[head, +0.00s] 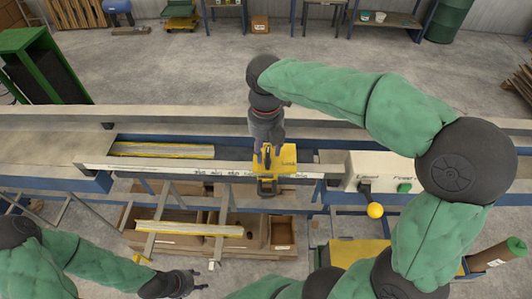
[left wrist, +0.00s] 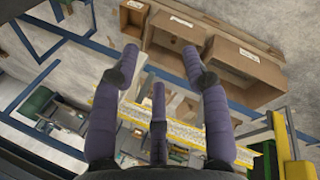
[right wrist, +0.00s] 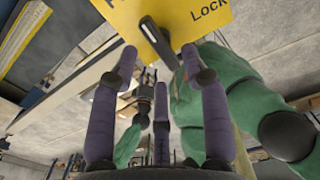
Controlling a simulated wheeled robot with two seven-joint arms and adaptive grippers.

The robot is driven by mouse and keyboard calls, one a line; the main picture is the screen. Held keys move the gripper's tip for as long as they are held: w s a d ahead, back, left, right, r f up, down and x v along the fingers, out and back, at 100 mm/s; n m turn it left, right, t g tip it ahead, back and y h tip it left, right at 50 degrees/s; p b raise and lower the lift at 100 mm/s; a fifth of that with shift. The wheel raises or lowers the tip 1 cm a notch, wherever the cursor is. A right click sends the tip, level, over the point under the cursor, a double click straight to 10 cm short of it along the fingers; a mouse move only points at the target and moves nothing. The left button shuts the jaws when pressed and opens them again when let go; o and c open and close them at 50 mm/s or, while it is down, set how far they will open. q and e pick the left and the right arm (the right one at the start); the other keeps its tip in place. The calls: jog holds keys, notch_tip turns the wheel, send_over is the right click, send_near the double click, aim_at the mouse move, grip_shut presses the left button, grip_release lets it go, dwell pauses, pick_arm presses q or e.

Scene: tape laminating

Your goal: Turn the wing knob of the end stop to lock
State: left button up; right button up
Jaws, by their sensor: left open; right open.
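The yellow end stop (head: 289,160) sits on the long rail in the middle of the head view. In the right wrist view its yellow plate (right wrist: 185,12) fills the top and carries the word "Lock". The dark wing knob (right wrist: 155,38) stands slanted on this plate. My right gripper (head: 268,153) is above the end stop in the head view. In the right wrist view its open fingers (right wrist: 159,56) are on either side of the knob, with no clear contact visible. My left gripper (head: 194,282) is open and empty at the lower left, away from the end stop.
The marked rail (head: 140,171) runs across the front of the machine. Below are cardboard boxes (head: 283,233) and yellow-edged strips (head: 190,229). My right arm arches over the right side.

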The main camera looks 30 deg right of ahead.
aim_at(268, 160)
jog(key=shift+s+a+f, duration=0.1)
jog(key=shift+f, duration=0.5)
jog(key=shift+s+a+f, duration=0.1)
jog(key=shift+f, duration=0.5)
jog(key=shift+w+d+f, duration=0.15)
jog(key=shift+f, duration=0.05)
grip_shut()
